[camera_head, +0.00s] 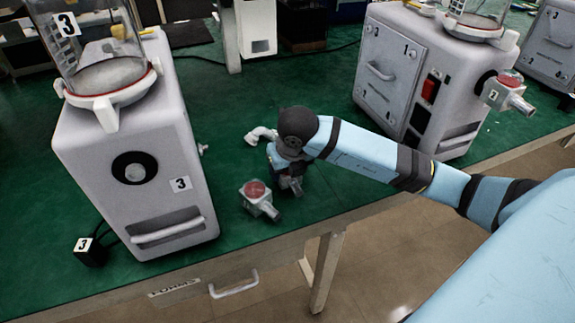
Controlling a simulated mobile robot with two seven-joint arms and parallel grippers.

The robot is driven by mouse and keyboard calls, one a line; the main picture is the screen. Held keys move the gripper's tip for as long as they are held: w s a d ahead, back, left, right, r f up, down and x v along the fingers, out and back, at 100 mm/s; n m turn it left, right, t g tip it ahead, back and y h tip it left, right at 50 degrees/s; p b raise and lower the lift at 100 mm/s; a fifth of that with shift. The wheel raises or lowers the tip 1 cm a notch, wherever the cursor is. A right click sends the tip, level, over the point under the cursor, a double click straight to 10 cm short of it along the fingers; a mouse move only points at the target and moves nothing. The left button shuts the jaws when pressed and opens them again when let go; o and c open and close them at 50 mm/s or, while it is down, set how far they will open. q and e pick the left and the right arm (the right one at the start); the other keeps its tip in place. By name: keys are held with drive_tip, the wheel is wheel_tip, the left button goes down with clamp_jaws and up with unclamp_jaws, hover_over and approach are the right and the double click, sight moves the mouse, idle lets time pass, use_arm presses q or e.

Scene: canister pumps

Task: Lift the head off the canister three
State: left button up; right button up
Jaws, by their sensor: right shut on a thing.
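Canister three (125,205) is a light grey unit at the left with a "3" label and a clear jar (102,72) on top. Its front shows a round dark port (134,170) with nothing attached. A grey pump head (256,197) with a red disc and a short nozzle lies on the green table to its right. My right gripper (291,180) points down beside this head, mostly hidden under my dark wrist. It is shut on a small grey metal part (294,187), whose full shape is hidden. My left gripper is out of view.
Canister one (395,75) stands at the back right with a red-disc head (508,92) at its side. A white elbow pipe (262,133) shows beside my wrist. A black plug box (90,250) lies at the front left. The green table's (320,75) back middle has free room.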

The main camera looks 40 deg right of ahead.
idle(0.4)
drive_tip(key=o, duration=1.5)
drive_tip(key=shift+r, duration=0.1)
drive_tip(key=shift+r+p, duration=3.3)
drive_tip(key=shift+r, duration=1.6)
